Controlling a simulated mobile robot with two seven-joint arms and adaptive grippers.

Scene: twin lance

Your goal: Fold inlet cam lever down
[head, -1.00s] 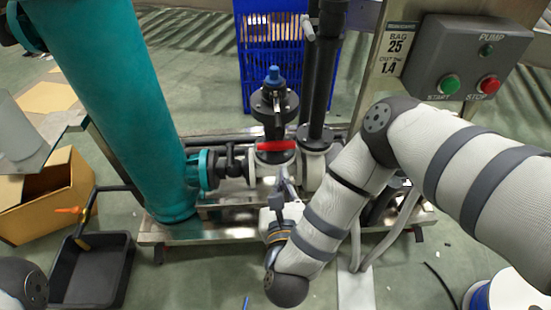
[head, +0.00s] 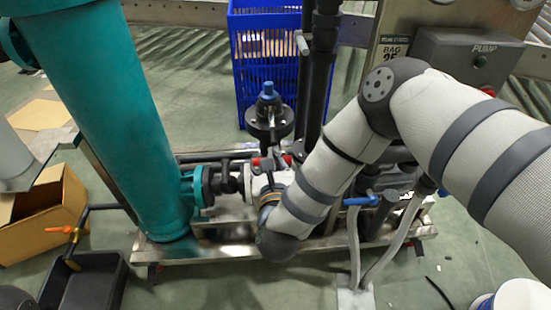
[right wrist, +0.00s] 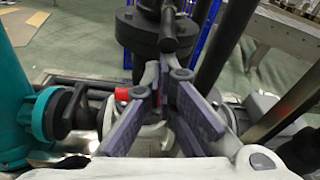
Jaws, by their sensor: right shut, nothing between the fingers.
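I cannot clearly pick out the inlet cam lever; the fingers and wrist cover this spot. My left gripper is out of view.
Black upright pipes (head: 318,80) stand close right of the valve. A blue-handled valve (head: 360,201) and grey hoses lie further right. The blue crate (head: 240,60) is behind. A cardboard box (head: 45,215) and black tray (head: 85,282) are at left.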

